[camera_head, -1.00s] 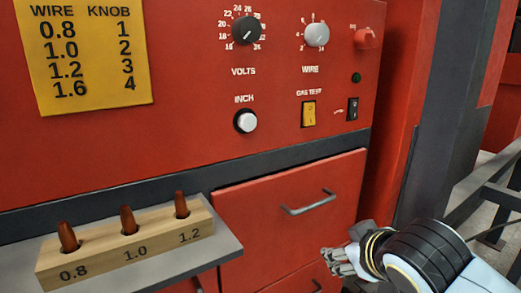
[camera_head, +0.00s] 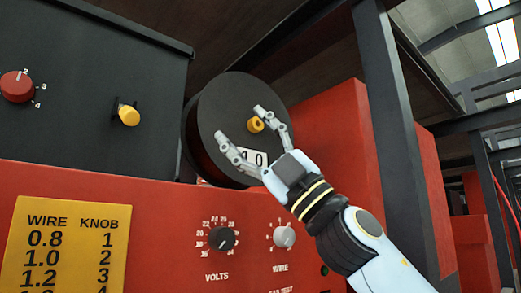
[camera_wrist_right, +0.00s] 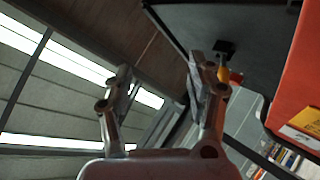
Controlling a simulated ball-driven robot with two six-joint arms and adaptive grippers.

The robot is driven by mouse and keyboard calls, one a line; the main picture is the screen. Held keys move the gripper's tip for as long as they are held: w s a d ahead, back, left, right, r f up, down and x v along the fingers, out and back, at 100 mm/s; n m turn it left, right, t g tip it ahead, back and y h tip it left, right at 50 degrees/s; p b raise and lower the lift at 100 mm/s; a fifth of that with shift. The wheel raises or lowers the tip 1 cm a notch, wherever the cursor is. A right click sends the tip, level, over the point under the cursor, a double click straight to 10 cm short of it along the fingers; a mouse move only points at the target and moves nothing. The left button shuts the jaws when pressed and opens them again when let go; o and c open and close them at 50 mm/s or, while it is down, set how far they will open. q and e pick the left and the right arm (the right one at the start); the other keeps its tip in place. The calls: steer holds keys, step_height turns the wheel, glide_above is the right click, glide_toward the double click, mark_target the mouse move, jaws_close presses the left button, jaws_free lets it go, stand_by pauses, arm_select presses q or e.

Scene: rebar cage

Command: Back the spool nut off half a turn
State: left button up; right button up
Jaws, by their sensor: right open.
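The spool nut (camera_head: 256,125) is a small yellow-orange nut at the middle of the dark round wire spool (camera_head: 215,105), above the red machine. My right gripper (camera_head: 239,122) is open in front of the spool face, its two fingers spread, one fingertip just above the nut and the other to its left. Contact with the nut cannot be told. In the right wrist view the fingers (camera_wrist_right: 160,72) are apart and empty, with a small yellow-orange piece (camera_wrist_right: 236,77) beside the right one; I cannot tell whether it is the nut. My left gripper is out of view.
A black box with a red selector knob (camera_head: 17,87) and a yellow knob (camera_head: 127,115) stands left of the spool. Below is the red panel with the volts dial (camera_head: 221,238), wire dial (camera_head: 284,237) and yellow chart (camera_head: 65,245). A dark post (camera_head: 398,130) rises at right.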

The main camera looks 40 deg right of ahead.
steer(key=a+r+n+g+y, duration=0.3)
steer(key=a+n+g+y, duration=0.15)
steer(key=n+g, duration=0.4)
steer(key=m+t+h, duration=0.4)
steer(key=m+h, duration=0.2)
steer(key=h, duration=1.3)
glide_toward(259, 124)
steer(key=w+p, duration=0.1)
steer(key=w, duration=0.1)
steer(key=w+p, duration=0.2)
steer(key=w, duration=0.1)
steer(key=w+a+p, duration=0.1)
steer(key=w+p, duration=0.1)
steer(key=w, duration=0.1)
steer(key=shift+w+a+r, duration=0.1)
steer(key=shift+r, duration=0.1)
steer(key=shift+w+f+n+h, duration=0.15)
steer(key=shift+w+n+h, duration=0.15)
steer(key=shift+w, duration=0.2)
